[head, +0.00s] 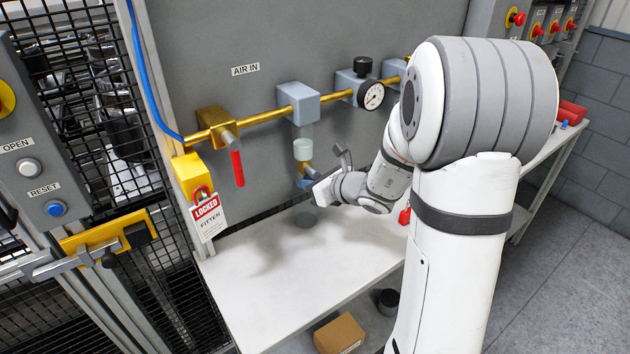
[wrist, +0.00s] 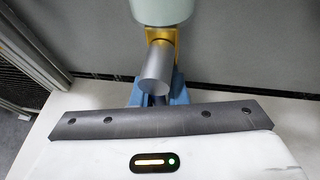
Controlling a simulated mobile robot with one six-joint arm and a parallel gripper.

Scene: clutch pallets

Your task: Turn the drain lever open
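In the head view, the drain fitting (head: 305,168) is a small brass piece under the pale filter bowl (head: 303,149). In the wrist view, the brass fitting (wrist: 161,36) hangs below the bowl (wrist: 162,10), and the grey cylindrical drain lever (wrist: 156,69) juts from it towards the camera. My gripper (head: 308,184) is at the lever, just under the fitting. Its blue fingertips (wrist: 158,94) lie apart, on either side of the lever's lower outline. The lever covers part of them, so contact or grip cannot be made out.
A red-handled brass valve (head: 236,165) and a yellow lockout with a "LOCKED" tag (head: 206,212) are left of the fitting. A pressure gauge (head: 372,95) is on the brass pipe at right.

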